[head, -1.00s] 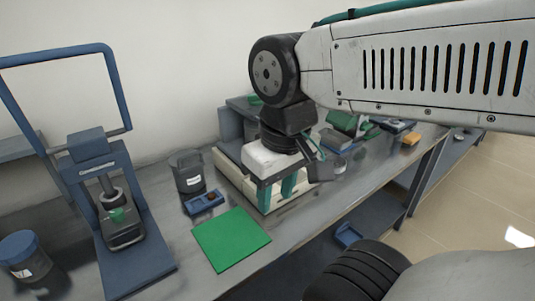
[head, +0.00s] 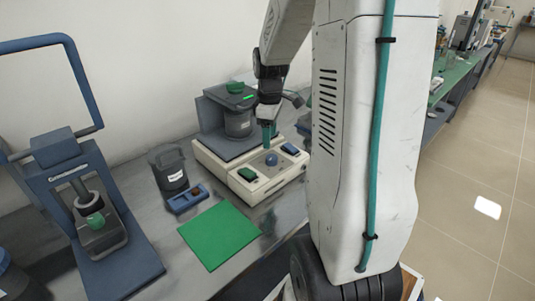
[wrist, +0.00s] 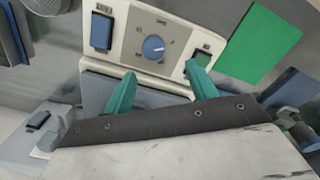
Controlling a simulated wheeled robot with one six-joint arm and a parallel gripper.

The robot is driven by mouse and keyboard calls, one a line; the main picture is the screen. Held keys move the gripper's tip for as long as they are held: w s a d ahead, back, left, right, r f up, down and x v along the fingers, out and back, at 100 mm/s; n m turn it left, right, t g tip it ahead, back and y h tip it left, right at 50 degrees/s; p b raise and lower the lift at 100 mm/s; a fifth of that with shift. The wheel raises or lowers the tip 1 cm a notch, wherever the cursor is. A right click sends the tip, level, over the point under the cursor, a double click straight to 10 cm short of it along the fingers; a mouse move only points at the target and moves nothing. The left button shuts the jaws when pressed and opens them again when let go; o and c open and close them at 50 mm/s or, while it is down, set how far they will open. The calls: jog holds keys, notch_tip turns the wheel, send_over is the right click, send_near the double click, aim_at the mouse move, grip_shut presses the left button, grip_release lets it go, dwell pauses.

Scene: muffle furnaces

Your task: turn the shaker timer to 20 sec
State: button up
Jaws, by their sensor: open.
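The shaker (head: 203,150) has a cream base with a sloped front panel on the grey bench. Its timer is a round blue knob (head: 271,159) between a green switch (head: 247,174) and a blue switch (head: 290,149). In the wrist view the timer knob (wrist: 153,47) has a pale pointer mark on a marked dial; the markings are too small to read. My gripper (wrist: 160,69) is open and empty, its teal fingers apart and the knob seen beyond the gap between them. In the head view my gripper (head: 267,144) hangs just above and behind the knob; no contact is visible.
A dark vessel with a green lid (head: 238,115) stands on the shaker's platform. A grey labelled canister (head: 170,172), a small blue tray (head: 187,200) and a green mat (head: 220,236) lie left and in front. A blue-framed press (head: 95,225) stands at left.

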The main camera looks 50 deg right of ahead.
aim_at(272, 157)
jog(key=shift+d+f, duration=0.65)
notch_tip(272, 157, down, 7)
jog(key=shift+f, duration=0.2)
jog(key=c, duration=1)
